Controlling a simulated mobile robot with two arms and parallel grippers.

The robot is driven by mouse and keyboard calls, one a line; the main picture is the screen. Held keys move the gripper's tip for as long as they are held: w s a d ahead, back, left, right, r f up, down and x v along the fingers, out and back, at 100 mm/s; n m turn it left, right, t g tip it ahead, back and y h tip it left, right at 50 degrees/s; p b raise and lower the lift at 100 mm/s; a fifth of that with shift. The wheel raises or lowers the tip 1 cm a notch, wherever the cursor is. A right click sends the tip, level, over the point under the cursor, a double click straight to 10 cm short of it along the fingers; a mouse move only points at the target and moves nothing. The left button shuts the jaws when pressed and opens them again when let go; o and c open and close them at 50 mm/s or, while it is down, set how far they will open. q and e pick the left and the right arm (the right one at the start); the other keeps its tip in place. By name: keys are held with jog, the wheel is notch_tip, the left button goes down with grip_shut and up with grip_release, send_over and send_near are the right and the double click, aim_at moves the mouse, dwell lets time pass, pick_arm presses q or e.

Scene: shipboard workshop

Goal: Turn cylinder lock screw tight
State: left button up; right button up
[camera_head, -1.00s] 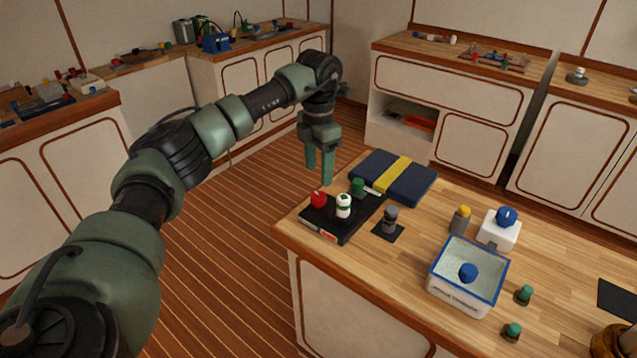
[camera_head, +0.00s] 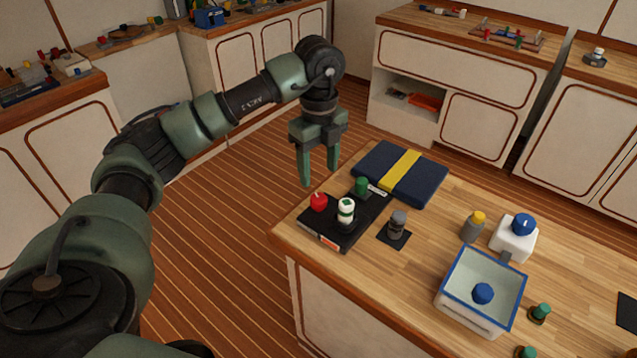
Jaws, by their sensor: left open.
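My left gripper (camera_head: 319,178) points down with its two fingers apart and nothing between them. In the picture it shows above the near-left corner of the workbench, just behind the black base, apart from it. The black base (camera_head: 325,227) carries a red knob (camera_head: 319,202), a white cylinder with green marks (camera_head: 346,211) and a green knob (camera_head: 361,186). A grey cylinder (camera_head: 398,223) stands upright on a small dark square plate beside it. I cannot tell which of these is the lock screw. My right gripper is out of view.
A navy case with a yellow strap (camera_head: 425,183) lies behind the base. To the right are a yellow-topped grey cylinder (camera_head: 472,228), a white block with a blue knob (camera_head: 514,240) and a blue-rimmed bin (camera_head: 457,308) holding a blue knob. Bare wood (camera_head: 400,275) shows in front.

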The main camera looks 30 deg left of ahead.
aim_at(318, 198)
pick_arm(q)
jog(key=shift+s+f+n, duration=0.1)
jog(key=shift+f+n, duration=0.15)
jog(key=shift+n, duration=0.05)
notch_tip(318, 198, down, 6)
jog(key=shift+p, duration=0.65)
jog(key=shift+d+f, duration=0.1)
jog(key=shift+f, duration=0.45)
jog(key=shift+s, duration=0.1)
jog(key=shift+c, duration=0.4)
jog(key=c, duration=1)
grip_shut()
